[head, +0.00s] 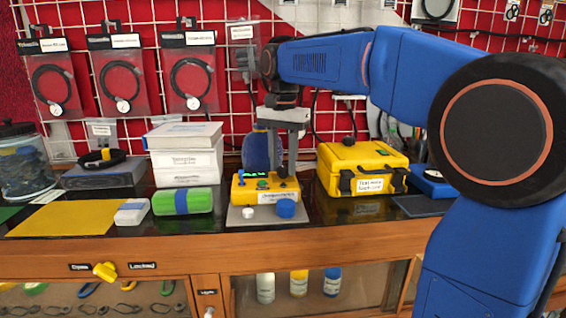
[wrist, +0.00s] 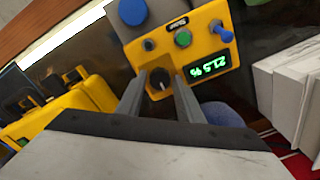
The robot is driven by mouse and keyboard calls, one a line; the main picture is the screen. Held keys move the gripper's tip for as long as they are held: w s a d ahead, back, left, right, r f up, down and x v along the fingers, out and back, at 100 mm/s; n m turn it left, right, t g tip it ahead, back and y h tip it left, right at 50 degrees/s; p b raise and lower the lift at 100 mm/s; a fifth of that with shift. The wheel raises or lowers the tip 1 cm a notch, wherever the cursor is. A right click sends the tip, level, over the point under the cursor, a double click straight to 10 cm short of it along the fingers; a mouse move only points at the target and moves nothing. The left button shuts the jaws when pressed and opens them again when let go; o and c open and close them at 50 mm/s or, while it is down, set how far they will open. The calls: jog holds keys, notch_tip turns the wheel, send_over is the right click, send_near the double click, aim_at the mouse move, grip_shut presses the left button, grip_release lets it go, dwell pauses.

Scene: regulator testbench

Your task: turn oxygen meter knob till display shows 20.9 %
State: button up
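The oxygen meter is a yellow box (head: 243,196) on a grey plate on the counter; it also shows in the wrist view (wrist: 200,35). Its green-lit display (wrist: 209,67) appears upside down in the wrist view and seems to read 21.5 %. The dark round knob (wrist: 159,77) with a light pointer mark sits beside the display. My gripper (wrist: 160,82) points down at the meter, with one finger on each side of the knob. The fingers stand apart with narrow gaps seen beside the knob, so it looks open.
A blue round cap (head: 286,208) and a white knob (head: 248,213) are at the plate's front. A yellow case (head: 362,170) stands right, white boxes (head: 186,160) and a green case (head: 182,201) left. The counter edge runs in front.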

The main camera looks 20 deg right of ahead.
jog(key=c, duration=0.6)
jog(key=shift+n, duration=0.3)
jog(key=n, duration=0.5)
jog(key=shift+n, duration=0.3)
jog(key=n, duration=0.5)
jog(key=shift+n, duration=0.4)
jog(key=o, duration=1.1)
jog(key=shift+r, duration=0.1)
